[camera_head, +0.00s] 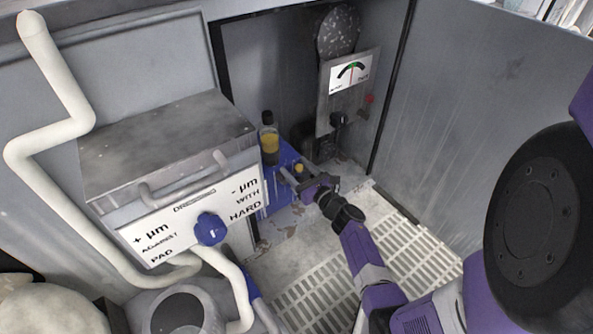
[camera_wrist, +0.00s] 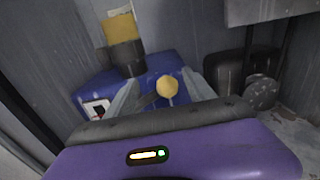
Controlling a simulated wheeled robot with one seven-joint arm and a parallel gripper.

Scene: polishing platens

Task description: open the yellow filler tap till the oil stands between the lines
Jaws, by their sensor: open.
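The yellow filler tap (camera_head: 299,168) is a small round knob on top of a blue housing (camera_head: 252,190). In the wrist view the knob (camera_wrist: 167,86) lies between my two grey fingers, with gaps on both sides. My gripper (camera_head: 304,179) is open and empty around it; I see no contact. An oil bottle (camera_head: 270,146) with yellow oil stands upright on the housing; its lower part shows in the wrist view (camera_wrist: 120,32). A small white-framed window (camera_wrist: 97,108) sits on the housing by my left finger. Its oil level and lines are too small to read.
A grey box (camera_head: 170,150) with a bar handle and blue knob (camera_head: 211,229) stands left of the housing. A white pipe (camera_head: 55,80) runs at left. Slatted floor (camera_head: 320,290) lies below my arm.

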